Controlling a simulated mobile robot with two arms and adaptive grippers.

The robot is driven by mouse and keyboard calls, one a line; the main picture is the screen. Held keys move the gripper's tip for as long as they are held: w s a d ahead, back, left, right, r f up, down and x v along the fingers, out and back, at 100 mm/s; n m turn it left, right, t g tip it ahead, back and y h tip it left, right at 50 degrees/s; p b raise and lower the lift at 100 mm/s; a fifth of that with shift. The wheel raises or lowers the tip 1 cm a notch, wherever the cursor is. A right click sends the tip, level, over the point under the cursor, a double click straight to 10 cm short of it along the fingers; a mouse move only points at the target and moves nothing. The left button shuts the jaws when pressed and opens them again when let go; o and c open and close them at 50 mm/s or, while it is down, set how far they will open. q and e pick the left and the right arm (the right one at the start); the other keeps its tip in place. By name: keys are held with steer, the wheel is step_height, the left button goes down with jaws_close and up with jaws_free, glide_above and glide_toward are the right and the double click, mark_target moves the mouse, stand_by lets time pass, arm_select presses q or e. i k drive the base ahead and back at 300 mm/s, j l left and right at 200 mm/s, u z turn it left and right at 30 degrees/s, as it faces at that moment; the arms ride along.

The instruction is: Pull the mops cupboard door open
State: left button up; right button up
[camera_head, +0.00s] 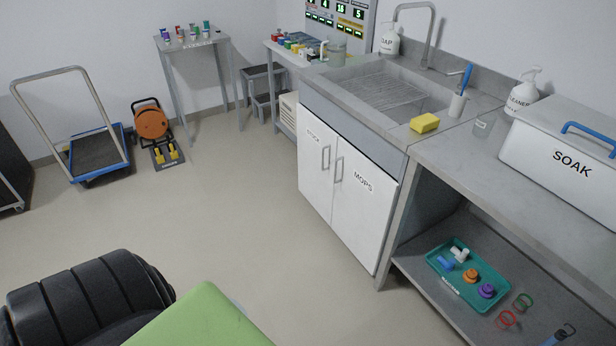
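The mops cupboard door (361,213) is the right one of two white doors under the sink and carries the label MOPS. It looks shut, flush with the left door (314,172), whose label is hard to read. The mops door has an upright bar handle (339,169) near its left edge, beside the other door's handle (326,158). Neither of my grippers shows in the head view, and nothing touches the handles.
A steel sink counter (381,87) runs above the doors. To the right, an open lower shelf (415,265) holds a teal tray (446,283). A blue trolley (97,153) and an orange reel (151,122) stand at the left. The floor (235,200) before the doors is clear.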

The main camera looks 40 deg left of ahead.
mark_target(364, 198)
steer(key=u, duration=0.95)
